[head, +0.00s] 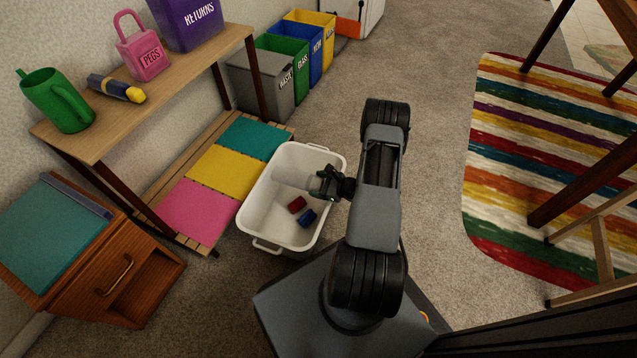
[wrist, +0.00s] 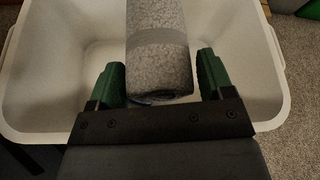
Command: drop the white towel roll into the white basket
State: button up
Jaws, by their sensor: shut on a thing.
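The white basket (head: 258,213) stands on the carpet beside the low slatted bench, and its walls also fill much of the wrist view (wrist: 40,75). My gripper (head: 327,183) is over the right side of the basket. It is shut on the white towel roll (head: 292,175), which points left from the jaws, above the basket's inside. In the wrist view the roll (wrist: 158,45) looks light grey, with a band around it, between the green fingers of my gripper (wrist: 160,68). A red block (head: 297,205) and a blue block (head: 307,218) lie on the basket floor.
A bench with pink, yellow (head: 222,172) and teal pads stands left of the basket under a wooden shelf (head: 180,75). A wooden cabinet (head: 125,285) is at lower left. Several colored bins (head: 310,50) stand behind. Carpet is clear between the basket and the striped rug (head: 500,150).

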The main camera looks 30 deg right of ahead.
jog(key=o, duration=1)
jog(key=p+v, duration=0.4)
jog(key=v, duration=0.9)
jog(key=shift+s+d+r, duration=0.1)
jog(key=shift+s+d, duration=0.05)
jog(key=shift+s, duration=0.15)
